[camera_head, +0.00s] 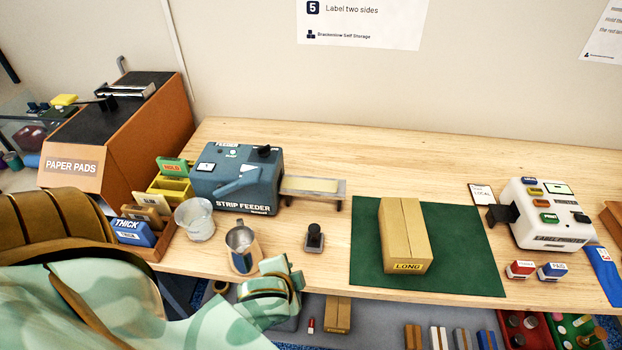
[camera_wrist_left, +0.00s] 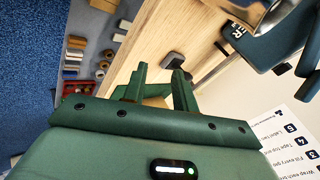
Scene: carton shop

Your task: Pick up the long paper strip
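A pale cream paper strip (camera_head: 314,184) lies on the narrow outlet tray (camera_head: 339,196) at the right side of the blue-grey strip feeder (camera_head: 237,178). My left arm comes in from the lower left, with its wrist at the table's front edge, to the front left of the strip. In the left wrist view my left gripper (camera_wrist_left: 159,84) has its two green fingers apart, with nothing visibly held between them. I cannot make out its fingers clearly in the head view. My right gripper is in neither view.
A carton marked LONG (camera_head: 405,235) sits on a green mat (camera_head: 469,255). A label printer (camera_head: 545,215) stands further right.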

